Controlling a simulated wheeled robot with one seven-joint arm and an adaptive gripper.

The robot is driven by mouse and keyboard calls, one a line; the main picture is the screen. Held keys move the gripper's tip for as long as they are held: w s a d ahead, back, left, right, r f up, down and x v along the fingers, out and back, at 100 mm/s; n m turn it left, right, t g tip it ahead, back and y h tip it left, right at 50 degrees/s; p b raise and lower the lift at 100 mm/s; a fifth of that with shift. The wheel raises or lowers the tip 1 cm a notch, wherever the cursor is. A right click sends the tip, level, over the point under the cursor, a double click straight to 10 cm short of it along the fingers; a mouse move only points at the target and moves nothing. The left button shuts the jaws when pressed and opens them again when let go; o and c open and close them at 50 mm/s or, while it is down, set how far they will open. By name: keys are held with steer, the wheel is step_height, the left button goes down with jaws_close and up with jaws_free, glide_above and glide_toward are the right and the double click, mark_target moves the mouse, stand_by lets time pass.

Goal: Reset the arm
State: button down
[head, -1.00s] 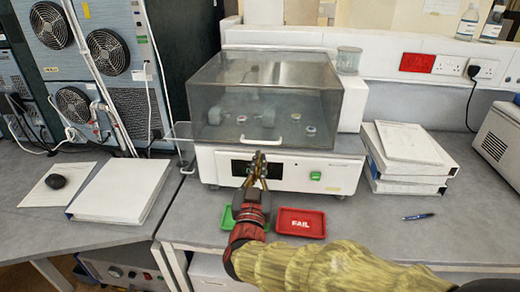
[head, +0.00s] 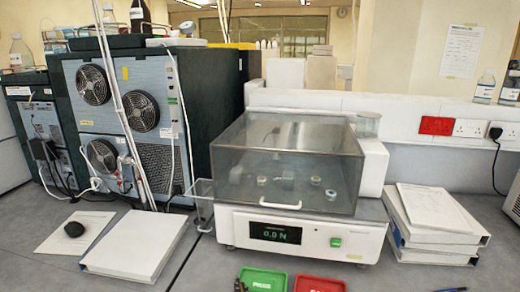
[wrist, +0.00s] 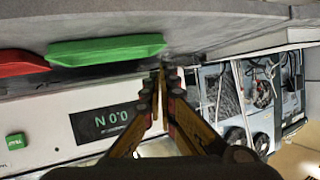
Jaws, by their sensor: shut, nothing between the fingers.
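My gripper (wrist: 160,82) shows in the wrist view with its two fingers together and nothing between them. It points toward the bench, near the end of the green tray (wrist: 105,50) and beside the front of the white tester. In the head view only a dark tip of it shows at the bottom edge, left of the green tray (head: 264,281); the rest of my arm is out of that view. The white tester (head: 300,232) has a clear cover that is down, and its display (head: 276,233) reads 0.0 N.
A red tray (head: 318,285) lies right of the green one. Binders with papers (head: 432,222) lie to the right, and a white binder (head: 137,247) and a mouse (head: 74,229) to the left. Several small round pieces are under the cover. A tall fan cabinet (head: 190,110) stands behind left.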

steer(key=s+d+n+g+y, duration=0.15)
steer(key=s+d+g, duration=0.25)
steer(key=s+g, duration=0.75)
steer(key=s+d+r+t+h, duration=0.1)
steer(key=s+d+r, duration=0.3)
steer(key=d, duration=0.2)
steer(key=s+d+r+m+t+h+p, duration=0.1)
steer(key=s+d+r+h, duration=0.1)
steer(key=s+d+r, duration=0.2)
steer(key=s+d+r+m+t+h, duration=0.1)
steer(key=s+d+r, duration=0.3)
steer(key=d, duration=0.6)
steer(key=shift+s+r+t+p, duration=0.15)
steer(key=shift+t+p, duration=0.2)
